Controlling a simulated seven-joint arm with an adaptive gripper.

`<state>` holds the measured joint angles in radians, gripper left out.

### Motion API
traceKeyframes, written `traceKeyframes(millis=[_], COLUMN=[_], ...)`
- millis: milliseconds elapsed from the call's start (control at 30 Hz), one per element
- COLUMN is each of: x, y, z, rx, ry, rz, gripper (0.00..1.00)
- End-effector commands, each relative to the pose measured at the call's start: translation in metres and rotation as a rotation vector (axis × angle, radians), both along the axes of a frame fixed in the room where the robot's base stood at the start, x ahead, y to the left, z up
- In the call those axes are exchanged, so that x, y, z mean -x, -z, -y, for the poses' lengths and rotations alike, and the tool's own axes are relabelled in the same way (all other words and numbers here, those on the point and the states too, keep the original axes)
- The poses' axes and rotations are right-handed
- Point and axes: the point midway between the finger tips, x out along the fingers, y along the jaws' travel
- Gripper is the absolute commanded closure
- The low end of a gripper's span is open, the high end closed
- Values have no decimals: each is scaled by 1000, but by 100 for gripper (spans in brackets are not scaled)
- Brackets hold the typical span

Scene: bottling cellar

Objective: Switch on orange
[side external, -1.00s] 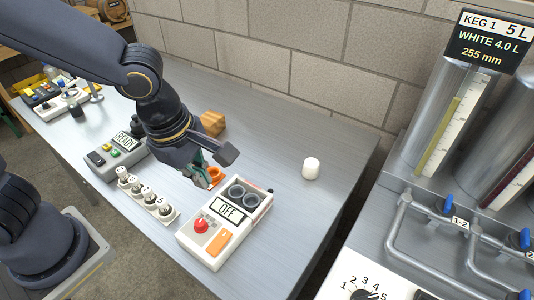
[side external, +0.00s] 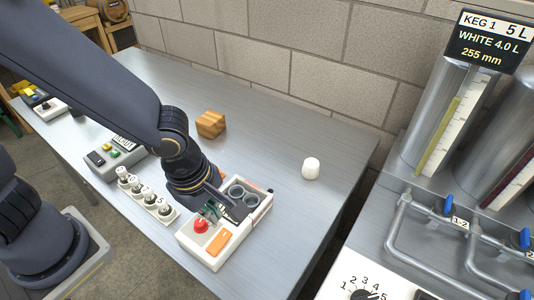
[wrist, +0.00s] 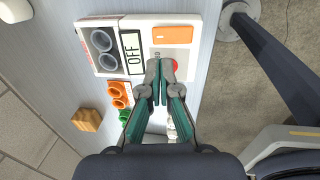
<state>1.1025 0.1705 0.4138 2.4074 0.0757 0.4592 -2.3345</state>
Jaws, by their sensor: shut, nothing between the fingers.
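The white box (side external: 200,250) stands on the bench with an orange rocker or button (side external: 218,243) at its front and a red knob (side external: 201,226) beside it. In the wrist view the orange part (wrist: 172,34) lies above the fingertips, and the display (wrist: 133,51) reads OFF. My gripper (side external: 208,211) is shut and empty, low over the box close behind the red knob. In the wrist view its fingertips (wrist: 157,68) lie together between the display and the red knob, partly covering the knob (wrist: 173,67). I cannot tell whether they touch the box.
Two grey cups (wrist: 105,50) sit in the box's other end. Orange rings (wrist: 118,95) and green rings (wrist: 124,117) lie beside it. A row of numbered knobs (side external: 150,199), a wooden block (side external: 211,124) and a white cylinder (side external: 311,169) stand nearby. Bench right of the box is clear.

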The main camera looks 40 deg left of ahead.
Motion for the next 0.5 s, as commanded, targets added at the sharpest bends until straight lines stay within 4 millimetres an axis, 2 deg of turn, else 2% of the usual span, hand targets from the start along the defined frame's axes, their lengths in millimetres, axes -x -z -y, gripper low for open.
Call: traceKeyframes(millis=[33, 200, 333, 500], x=[-1, -7, -10, -13], y=[13, 47, 67, 81], z=[-2, -2, -1, 0], rx=[-6, -4, -2, 0], ry=[-4, -5, -3, -1], rz=[-5, -5, -3, -1], gripper=[100, 100, 100, 100])
